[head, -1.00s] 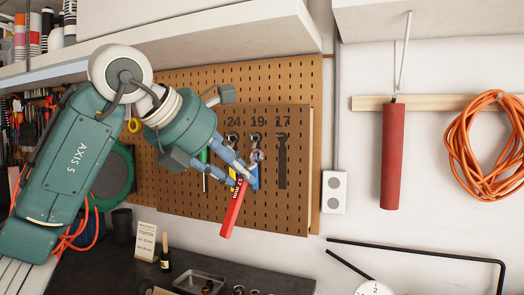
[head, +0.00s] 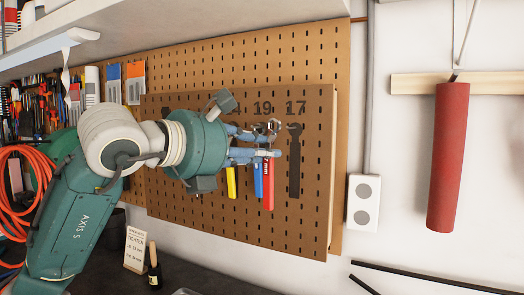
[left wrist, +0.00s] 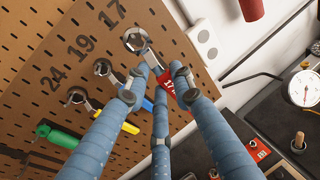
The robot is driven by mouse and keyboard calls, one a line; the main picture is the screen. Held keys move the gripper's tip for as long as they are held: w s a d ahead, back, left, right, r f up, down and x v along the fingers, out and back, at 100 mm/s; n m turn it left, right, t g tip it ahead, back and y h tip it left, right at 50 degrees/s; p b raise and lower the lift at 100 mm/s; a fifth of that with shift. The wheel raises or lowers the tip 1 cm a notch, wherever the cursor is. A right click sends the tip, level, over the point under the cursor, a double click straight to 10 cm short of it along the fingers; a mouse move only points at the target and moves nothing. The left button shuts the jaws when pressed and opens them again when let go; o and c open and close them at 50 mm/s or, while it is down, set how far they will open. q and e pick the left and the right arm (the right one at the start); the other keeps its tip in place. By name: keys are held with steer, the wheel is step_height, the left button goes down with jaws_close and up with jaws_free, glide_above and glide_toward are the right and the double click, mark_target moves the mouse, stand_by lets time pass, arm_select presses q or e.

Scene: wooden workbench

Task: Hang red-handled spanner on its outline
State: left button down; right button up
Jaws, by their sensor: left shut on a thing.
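The red-handled spanner (head: 268,185) hangs nearly upright from my left gripper (head: 262,145), handle down, in front of the pegboard. My blue fingers are closed around its upper part. Its metal head also shows in the left wrist view (left wrist: 135,40), near the number 17, with my fingers (left wrist: 158,75) around the shank. The dark spanner outline under 17 (head: 295,165) is bare, just right of the held spanner in the head view. I cannot tell the gap between spanner and board. My right gripper is not in view.
A blue-handled spanner (head: 258,180) hangs close left of the red one, and a yellow-handled one (head: 231,182) farther left. A green-handled tool (left wrist: 58,136) shows in the wrist view. A wall socket (head: 363,202) and red cylinder (head: 448,155) are to the right.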

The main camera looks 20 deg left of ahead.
arm_select(q)
steer(key=shift+x, duration=0.95)
steer(key=w+d+p, duration=0.1)
steer(key=w+p, duration=0.2)
steer(key=w, duration=0.5)
steer(key=shift+w+f, duration=0.25)
steer(key=shift+f, duration=0.2)
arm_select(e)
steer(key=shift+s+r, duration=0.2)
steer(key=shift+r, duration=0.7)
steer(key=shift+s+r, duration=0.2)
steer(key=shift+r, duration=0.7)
arm_select(q)
steer(key=shift+d, duration=0.1)
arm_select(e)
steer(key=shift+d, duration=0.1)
arm_select(q)
steer(key=c, duration=1.4)
jaws_free()
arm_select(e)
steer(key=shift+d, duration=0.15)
